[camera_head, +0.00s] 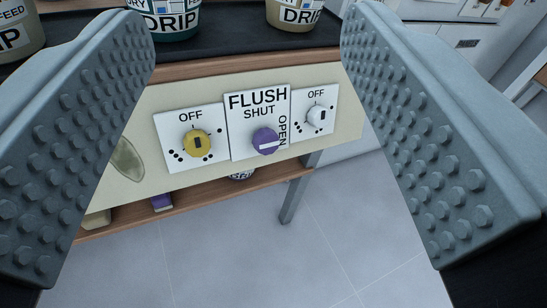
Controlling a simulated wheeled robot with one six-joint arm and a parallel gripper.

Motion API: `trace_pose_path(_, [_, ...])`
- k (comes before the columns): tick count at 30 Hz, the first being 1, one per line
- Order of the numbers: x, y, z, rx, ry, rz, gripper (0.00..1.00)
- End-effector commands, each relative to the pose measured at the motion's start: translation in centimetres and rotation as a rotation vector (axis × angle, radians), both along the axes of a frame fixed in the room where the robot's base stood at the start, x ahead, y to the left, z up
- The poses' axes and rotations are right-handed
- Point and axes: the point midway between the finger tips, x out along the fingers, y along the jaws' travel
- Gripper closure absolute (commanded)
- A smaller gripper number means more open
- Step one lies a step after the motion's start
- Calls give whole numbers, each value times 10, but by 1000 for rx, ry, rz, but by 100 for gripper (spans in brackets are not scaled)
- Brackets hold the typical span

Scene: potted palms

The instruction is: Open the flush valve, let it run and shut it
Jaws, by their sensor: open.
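The flush valve is a purple round knob (266,141) on a white plate marked FLUSH (243,130), with SHUT above the knob and OPEN at its right. Its white mark lies nearly level and points right, toward OPEN. My gripper (249,60) is wide open and empty, with one studded grey finger at each side of the view. The knob is seen between the fingers, clear of both.
A yellow knob (197,144) at left and a white knob (316,116) at right stand close beside the flush plate, both marked OFF. Pots labelled DRIP (178,21) stand on the dark top above. A wooden shelf (250,187) runs below the panel.

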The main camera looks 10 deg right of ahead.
Motion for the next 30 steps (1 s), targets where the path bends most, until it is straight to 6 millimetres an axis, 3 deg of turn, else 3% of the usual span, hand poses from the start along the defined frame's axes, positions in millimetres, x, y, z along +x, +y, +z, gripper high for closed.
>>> trace_pose_path(1, [6, -8, -17, 10, 9, 10, 43])
trace_pose_path(10, [23, -44, -103, 87, 24, 96, 43])
trace_pose_path(21, [17, -79, -205, 235, 28, 206, 43])
trace_pose_path(25, [11, -85, -227, 276, 26, 232, 43])
trace_pose_path(30, [9, -88, -238, 301, 23, 247, 43])
